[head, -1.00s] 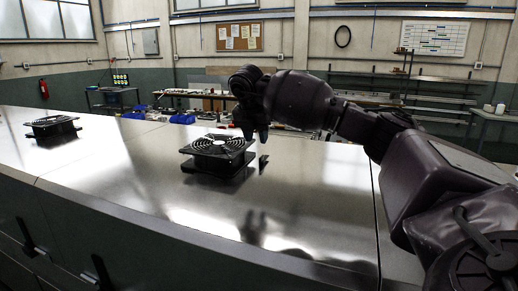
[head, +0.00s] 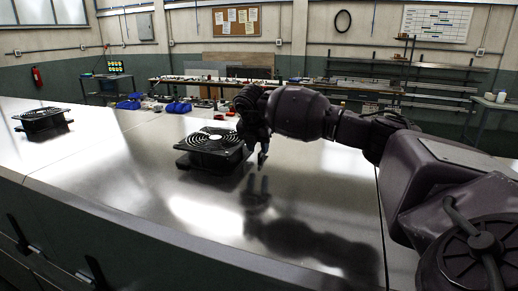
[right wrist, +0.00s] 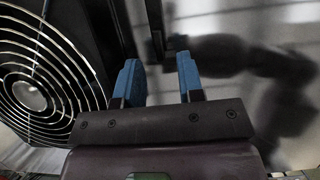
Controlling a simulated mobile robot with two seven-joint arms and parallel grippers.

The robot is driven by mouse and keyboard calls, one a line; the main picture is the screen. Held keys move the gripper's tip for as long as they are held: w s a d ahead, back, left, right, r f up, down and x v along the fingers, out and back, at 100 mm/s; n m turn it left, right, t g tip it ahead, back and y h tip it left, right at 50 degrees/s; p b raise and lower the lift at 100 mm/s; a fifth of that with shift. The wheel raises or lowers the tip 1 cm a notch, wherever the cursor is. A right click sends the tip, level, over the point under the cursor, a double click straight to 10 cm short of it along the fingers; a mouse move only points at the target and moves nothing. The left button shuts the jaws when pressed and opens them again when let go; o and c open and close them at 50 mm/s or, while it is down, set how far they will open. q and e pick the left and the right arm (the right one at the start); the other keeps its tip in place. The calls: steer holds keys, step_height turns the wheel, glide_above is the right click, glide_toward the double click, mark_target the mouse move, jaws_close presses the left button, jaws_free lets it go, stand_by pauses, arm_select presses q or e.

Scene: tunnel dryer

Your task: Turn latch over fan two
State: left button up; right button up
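A black fan with a round wire guard (head: 213,140) sits on the metal top of the dryer, left of my right gripper; its guard also fills the left of the right wrist view (right wrist: 35,90). My right gripper (head: 256,150) is low beside the fan's right side. In the right wrist view its two blue fingers (right wrist: 160,78) stand apart. A dark upright piece, which looks like the latch (right wrist: 154,25), shows beyond the gap between the fingers. I cannot tell if they touch it. In the head view the gripper hides most of that spot. My left gripper is not in view.
A second fan (head: 43,121) sits farther left on the dryer top (head: 120,180). Black handles (head: 94,272) stick out from the front panel. The metal top right of my gripper is clear. A workbench with blue bins (head: 178,107) stands behind.

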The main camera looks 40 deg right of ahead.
steer(key=shift+x, duration=1.25)
jaws_close()
